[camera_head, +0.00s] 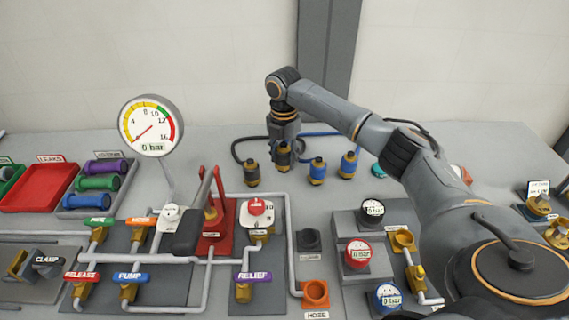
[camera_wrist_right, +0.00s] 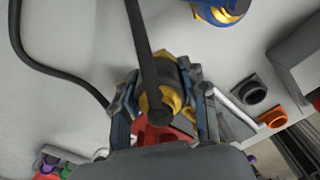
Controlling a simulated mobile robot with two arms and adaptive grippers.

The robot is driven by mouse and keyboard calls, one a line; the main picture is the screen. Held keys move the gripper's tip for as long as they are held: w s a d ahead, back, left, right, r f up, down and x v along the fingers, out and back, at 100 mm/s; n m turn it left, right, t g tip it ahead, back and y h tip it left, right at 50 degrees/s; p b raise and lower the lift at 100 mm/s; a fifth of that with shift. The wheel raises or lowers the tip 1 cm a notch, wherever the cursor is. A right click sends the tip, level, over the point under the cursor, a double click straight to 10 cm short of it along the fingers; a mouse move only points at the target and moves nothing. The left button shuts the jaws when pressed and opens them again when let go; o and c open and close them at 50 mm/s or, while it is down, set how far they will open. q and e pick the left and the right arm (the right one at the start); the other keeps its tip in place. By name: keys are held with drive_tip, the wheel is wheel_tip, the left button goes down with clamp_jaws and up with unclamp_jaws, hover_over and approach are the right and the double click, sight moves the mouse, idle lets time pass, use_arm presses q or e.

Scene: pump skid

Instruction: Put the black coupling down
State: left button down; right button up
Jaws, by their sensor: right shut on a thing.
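My right gripper (camera_head: 284,138) points down over the back of the bench. It is shut on a black coupling with a brass-coloured end (camera_head: 283,156). In the right wrist view the black coupling (camera_wrist_right: 166,98) sits between the two fingers (camera_wrist_right: 165,110), with a dark hose running up from it. I cannot tell whether its lower end touches the bench. A second black coupling (camera_head: 252,174) stands just left of the held one. Two blue couplings (camera_head: 317,170) (camera_head: 348,165) stand to the right; one shows at the top of the wrist view (camera_wrist_right: 222,10). My left gripper is not in view.
The red hand pump (camera_head: 212,222), pipes and coloured valves stand in front, with a round gauge (camera_head: 151,126) at left. An orange port (camera_head: 315,293) and a dark port (camera_head: 308,240) are front centre. Red tray (camera_head: 40,187) is far left. Bare bench lies left of the couplings.

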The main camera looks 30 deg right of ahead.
drive_tip(key=shift+w+d+f, duration=0.3)
drive_tip(key=shift+w+f, duration=0.05)
drive_tip(key=shift+f, duration=0.25)
drive_tip(key=shift+w+d+f, duration=0.25)
drive_tip(key=shift+w+f, duration=0.1)
drive_tip(key=shift+f, duration=0.2)
wheel_tip(320, 180, down, 2)
drive_tip(key=shift+f+p, duration=0.15)
drive_tip(key=shift+p, duration=0.45)
drive_tip(key=shift+f, duration=0.3)
drive_tip(key=shift+f, duration=0.1)
drive_tip(key=o, duration=1.3)
